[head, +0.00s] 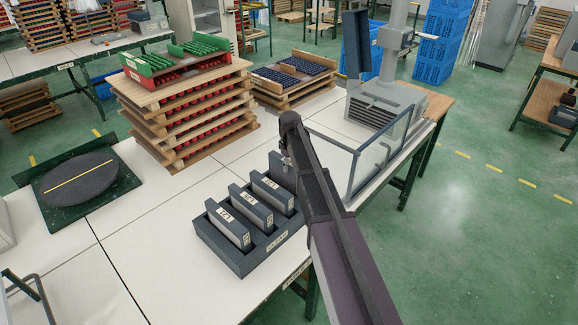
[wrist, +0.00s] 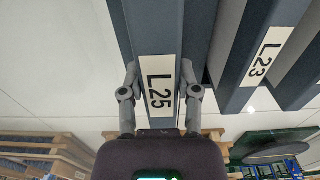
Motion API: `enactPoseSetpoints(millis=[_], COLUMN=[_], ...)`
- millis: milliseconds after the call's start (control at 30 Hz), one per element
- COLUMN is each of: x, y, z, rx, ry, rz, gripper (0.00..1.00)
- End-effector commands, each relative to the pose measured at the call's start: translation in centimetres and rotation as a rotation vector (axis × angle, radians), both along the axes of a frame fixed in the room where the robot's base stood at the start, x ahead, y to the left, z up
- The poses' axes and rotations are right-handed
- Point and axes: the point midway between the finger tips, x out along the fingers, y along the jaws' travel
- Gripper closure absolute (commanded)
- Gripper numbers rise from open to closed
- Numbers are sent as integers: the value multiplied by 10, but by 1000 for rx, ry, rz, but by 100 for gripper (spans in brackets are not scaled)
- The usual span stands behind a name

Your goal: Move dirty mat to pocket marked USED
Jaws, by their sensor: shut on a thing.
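My gripper (head: 287,163) is over the far end of a dark grey slotted rack (head: 222,253). In the wrist view my gripper (wrist: 160,92) is shut on a dark slab labelled L25 (wrist: 137,30), one finger on each side. Beside it stands a slab labelled L23 (wrist: 240,85). In the head view several similar labelled slabs (head: 228,226) stand upright in the rack. The held slab (head: 276,164) is partly hidden by my arm. I cannot tell whether it is seated or raised. The rack's front label is too small to read surely, and no USED marking is legible.
A dark disc with a yellow line (head: 80,178) lies on a green board (head: 55,220) at left. Stacked wooden trays (head: 175,130) stand behind the rack. A grey machine with a clear guard (head: 385,105) is at the back right. White table (head: 150,230) is bare left of the rack.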

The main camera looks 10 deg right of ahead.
Motion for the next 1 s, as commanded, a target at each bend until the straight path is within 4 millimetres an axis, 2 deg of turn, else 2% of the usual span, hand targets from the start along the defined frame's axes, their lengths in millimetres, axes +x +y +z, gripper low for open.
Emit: enactPoseSetpoints(millis=[33, 300, 1000], x=[0, 0, 0], y=[0, 1, 2], z=[-7, -21, -24], rx=[0, 0, 0], ry=[0, 0, 0], rz=[0, 1, 2], gripper=[92, 92, 92])
